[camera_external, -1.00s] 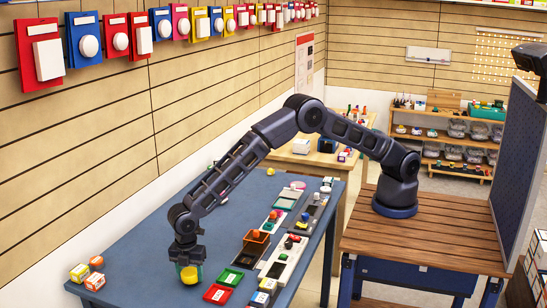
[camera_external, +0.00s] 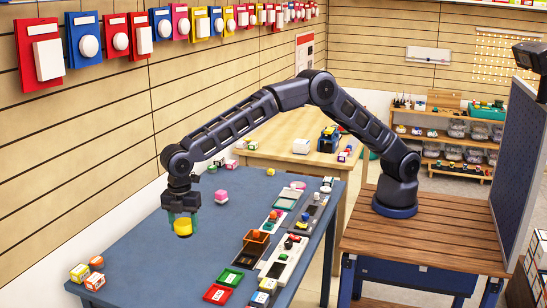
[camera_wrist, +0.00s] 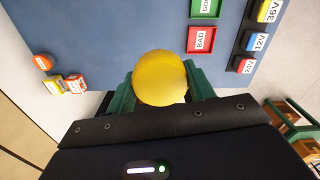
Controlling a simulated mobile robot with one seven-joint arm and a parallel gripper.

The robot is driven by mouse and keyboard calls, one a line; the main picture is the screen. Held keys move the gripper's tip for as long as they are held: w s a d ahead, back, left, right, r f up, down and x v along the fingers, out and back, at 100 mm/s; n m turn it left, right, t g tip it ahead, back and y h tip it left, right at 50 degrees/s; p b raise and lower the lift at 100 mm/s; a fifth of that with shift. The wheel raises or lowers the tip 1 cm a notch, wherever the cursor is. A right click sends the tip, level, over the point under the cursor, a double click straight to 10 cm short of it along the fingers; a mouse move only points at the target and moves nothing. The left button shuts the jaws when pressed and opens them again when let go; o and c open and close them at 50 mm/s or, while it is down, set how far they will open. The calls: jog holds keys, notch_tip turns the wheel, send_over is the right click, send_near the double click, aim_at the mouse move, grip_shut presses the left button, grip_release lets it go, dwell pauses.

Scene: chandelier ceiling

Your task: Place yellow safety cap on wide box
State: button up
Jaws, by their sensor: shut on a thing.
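The yellow safety cap (camera_external: 183,228) is held between the green fingers of my gripper (camera_external: 182,219), above the blue table (camera_external: 150,260). In the wrist view the cap (camera_wrist: 160,78) shows its rounded yellow top between the two fingers. I cannot tell for sure which object is the wide box.
Green (camera_external: 231,277) and red (camera_external: 217,293) trays lie near the table's front right. The red one reads "BAD" in the wrist view. The table's middle left is clear.

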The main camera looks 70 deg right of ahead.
jog(key=shift+r, duration=0.25)
jog(key=shift+w+d, duration=0.2)
jog(key=shift+w, duration=0.05)
jog(key=w+d+r+m, duration=0.1)
jog(key=w+d+m, duration=0.1)
jog(key=w+d, duration=0.9)
jog(key=w+d+r+m, duration=0.1)
jog(key=w+d+m, duration=0.2)
jog(key=w+d, duration=0.9)
jog(key=w+d+r+m, duration=0.1)
jog(key=w+d+m, duration=0.15)
jog(key=d, duration=1.75)
jog(key=w+d+r+m, duration=0.1)
jog(key=d+m, duration=0.2)
jog(key=d, duration=1.6)
jog(key=s+d+m, duration=0.2)
jog(key=d, duration=1.6)
notch_tip(320, 180, up, 3)
jog(key=m, duration=0.8)
send_over(302, 141)
notch_tip(302, 141, down, 20)
jog(key=shift+a+r, duration=0.15)
